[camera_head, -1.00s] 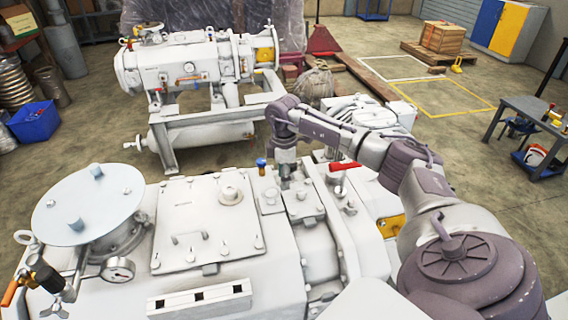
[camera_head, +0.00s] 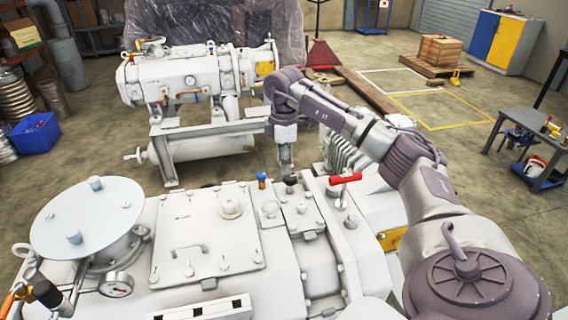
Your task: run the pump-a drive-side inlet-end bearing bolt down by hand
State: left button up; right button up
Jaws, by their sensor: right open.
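Pump A is the large white machine in the foreground, with a flat cover plate (camera_head: 190,240) on top. To the right of the plate is a raised bearing block (camera_head: 301,222) with small bolt heads. My right gripper (camera_head: 289,178) points down just above the far end of this block. It is open, and its fingertips are small and dark in the picture. I cannot tell which bolt head is the inlet-end bearing bolt, and the spot under the fingertips is partly hidden. I cannot tell whether the tips touch anything. My left gripper is not in view.
A blue-topped fitting (camera_head: 261,178) stands left of the gripper and a red handle (camera_head: 346,178) right of it. A second white pump (camera_head: 195,80) stands behind.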

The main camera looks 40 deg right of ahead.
aim_at(284, 199)
notch_tip(284, 199, down, 12)
jog(key=m+b, duration=0.6)
jog(key=m, duration=1.2)
jog(key=shift+f, duration=0.2)
dwell(0.6)
